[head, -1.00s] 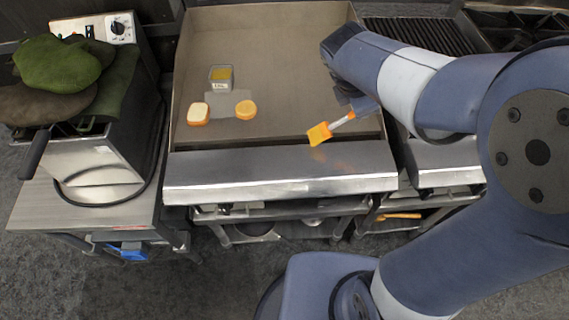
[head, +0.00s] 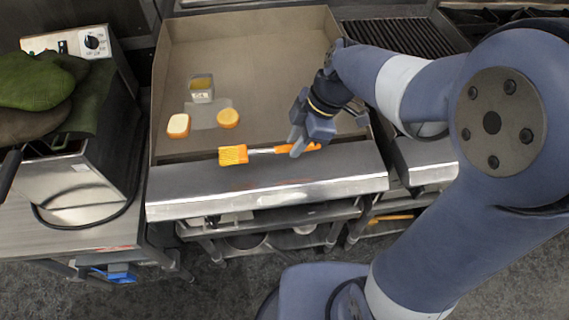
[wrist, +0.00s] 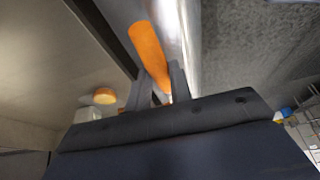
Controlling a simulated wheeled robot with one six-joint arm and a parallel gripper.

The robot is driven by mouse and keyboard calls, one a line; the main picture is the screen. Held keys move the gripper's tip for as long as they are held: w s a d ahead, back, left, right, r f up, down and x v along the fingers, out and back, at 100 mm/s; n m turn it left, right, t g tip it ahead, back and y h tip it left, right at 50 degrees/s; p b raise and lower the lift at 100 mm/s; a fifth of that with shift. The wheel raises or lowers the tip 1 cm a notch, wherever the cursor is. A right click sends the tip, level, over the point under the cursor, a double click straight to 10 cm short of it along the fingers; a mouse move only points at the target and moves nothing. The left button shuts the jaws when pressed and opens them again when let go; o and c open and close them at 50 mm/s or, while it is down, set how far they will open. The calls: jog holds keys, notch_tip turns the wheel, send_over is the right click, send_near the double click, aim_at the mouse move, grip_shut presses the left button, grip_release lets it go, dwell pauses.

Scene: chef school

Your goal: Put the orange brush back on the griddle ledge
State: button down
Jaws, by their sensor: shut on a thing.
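The orange brush (head: 233,155) has orange bristles at the left, a metal ferrule and an orange handle at the right. It lies lengthwise along, or just above, the griddle ledge (head: 210,190), the steel strip at the front; I cannot tell whether it touches. My gripper (head: 300,147) is over the ledge's right half, shut on the brush's handle. In the wrist view the orange handle (wrist: 147,48) sticks out from between my fingers (wrist: 158,88), with the bright ledge edge beside it. The bristles are hidden there.
On the griddle plate (head: 270,60) are two bread-like pieces, one pale (head: 178,125) and one orange-sided (head: 228,118), and a small container (head: 202,88) with yellow contents. A fryer (head: 80,180) with green cloth stands left. The ledge's left part is clear.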

aim_at(290, 169)
notch_tip(290, 169, down, 7)
jog(key=shift+f, duration=0.15)
dwell(0.4)
jog(key=shift+f, duration=0.15)
jog(key=c, duration=1.3)
grip_release()
jog(key=v, duration=1.2)
jog(key=shift+r, duration=0.2)
